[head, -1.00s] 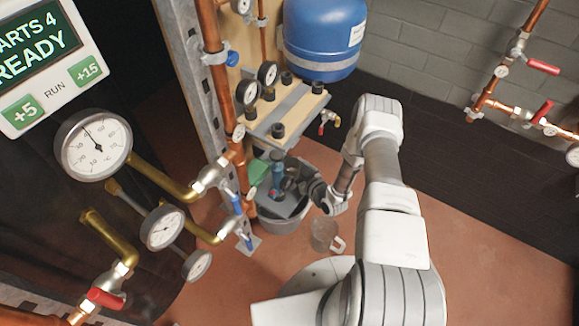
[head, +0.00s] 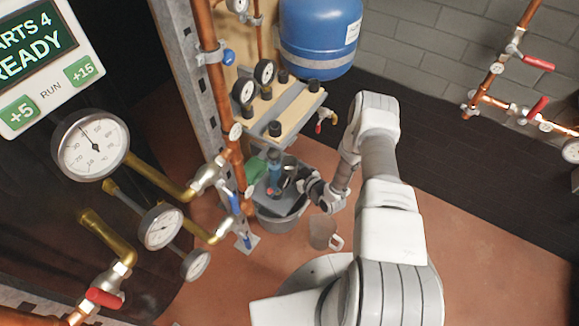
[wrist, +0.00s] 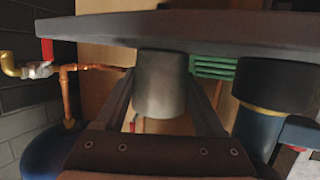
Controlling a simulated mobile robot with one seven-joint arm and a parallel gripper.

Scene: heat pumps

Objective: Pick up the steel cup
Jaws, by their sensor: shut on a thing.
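The steel cup (wrist: 160,85) is a grey metal cylinder, seen close up between my gripper's two fingers in the wrist view. My gripper (wrist: 162,98) is shut on it, one finger along each side. The cup's end meets the dark grey tray (wrist: 150,30) in that picture; I cannot tell whether they touch. In the head view my gripper (head: 297,181) is over the tray on the grey bucket (head: 284,222). The cup there is small and partly hidden by the gripper.
A blue bottle with a black top (wrist: 277,90) stands close beside the cup. A green object (head: 256,170) is at the tray's left. A clear jug (head: 322,232) stands on the floor. A shelf with gauges (head: 280,112) and a blue tank (head: 320,38) are above.

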